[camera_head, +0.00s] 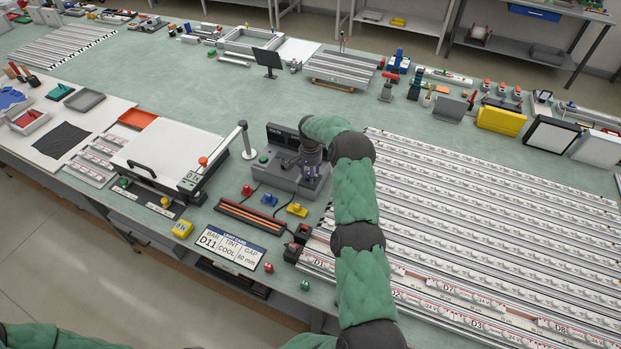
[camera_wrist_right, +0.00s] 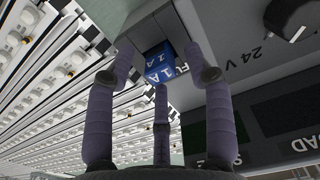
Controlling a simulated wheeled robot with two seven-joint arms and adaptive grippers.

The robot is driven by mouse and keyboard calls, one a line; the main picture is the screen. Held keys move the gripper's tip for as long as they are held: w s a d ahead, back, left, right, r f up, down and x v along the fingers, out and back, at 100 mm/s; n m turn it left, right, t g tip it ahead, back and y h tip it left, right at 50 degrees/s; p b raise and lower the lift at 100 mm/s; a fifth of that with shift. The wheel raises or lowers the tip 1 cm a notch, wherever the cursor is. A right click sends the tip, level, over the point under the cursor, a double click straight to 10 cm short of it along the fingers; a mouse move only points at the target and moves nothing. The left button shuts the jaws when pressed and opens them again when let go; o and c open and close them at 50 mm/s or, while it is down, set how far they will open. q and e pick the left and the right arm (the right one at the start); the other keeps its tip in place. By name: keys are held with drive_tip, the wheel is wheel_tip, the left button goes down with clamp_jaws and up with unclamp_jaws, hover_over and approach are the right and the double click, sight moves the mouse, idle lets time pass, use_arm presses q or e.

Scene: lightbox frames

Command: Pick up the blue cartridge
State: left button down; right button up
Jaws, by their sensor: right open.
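The blue cartridge (camera_wrist_right: 159,60), marked "1 A", sits in a slot of a grey device in the right wrist view. My right gripper (camera_wrist_right: 160,72) is open, with fingers on either side of the cartridge and a third finger below it in the picture. I see no clear contact. In the head view my right gripper (camera_head: 311,170) points down at the grey device (camera_head: 283,178) with a dark upright panel; the cartridge is hidden or too small to tell there. My left gripper is out of view.
Small blue (camera_head: 269,200) and yellow (camera_head: 297,209) pieces lie in front of the device. A striped orange-and-black bar (camera_head: 250,217) and a label card (camera_head: 229,247) are nearer. Long light bars (camera_head: 480,210) fill the right side. A hinged-lid box (camera_head: 170,155) stands left.

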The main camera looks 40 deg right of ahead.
drive_tip(key=c, duration=1)
drive_tip(key=shift+r, duration=0.1)
